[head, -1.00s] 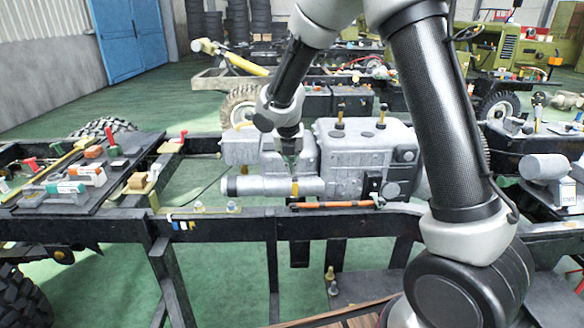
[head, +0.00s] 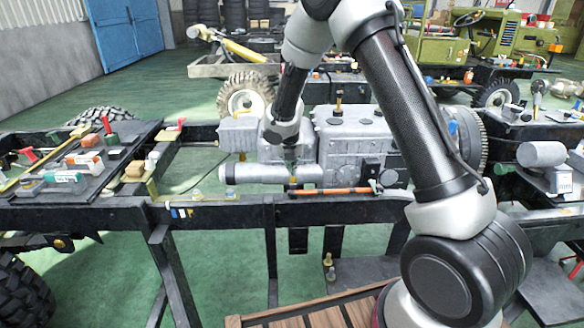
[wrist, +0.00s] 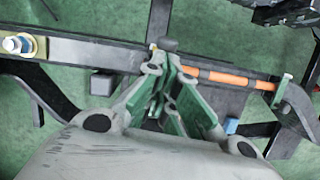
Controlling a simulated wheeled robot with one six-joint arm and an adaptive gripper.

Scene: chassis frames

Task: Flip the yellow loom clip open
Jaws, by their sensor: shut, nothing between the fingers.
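The orange loom (head: 335,191) runs along the dark chassis rail in front of the grey engine. The small yellow loom clip (head: 293,182) is at the loom's left end, mostly hidden by my gripper (head: 291,172). In the wrist view a yellowish bit of the clip (wrist: 153,48) shows just beyond my fingertips. My gripper (wrist: 165,62) is shut and empty, pointing down at the clip; I cannot tell whether it touches it. Whether the clip is open or closed is too small to tell. A green clip (head: 375,187) holds the loom's right end.
The grey engine (head: 355,140) stands close behind the clip. A dark tray (head: 110,165) with several coloured parts lies on the frame at left. Small blue and white clips (head: 180,213) sit on the rail (head: 225,213). A wooden slatted platform (head: 320,315) is below.

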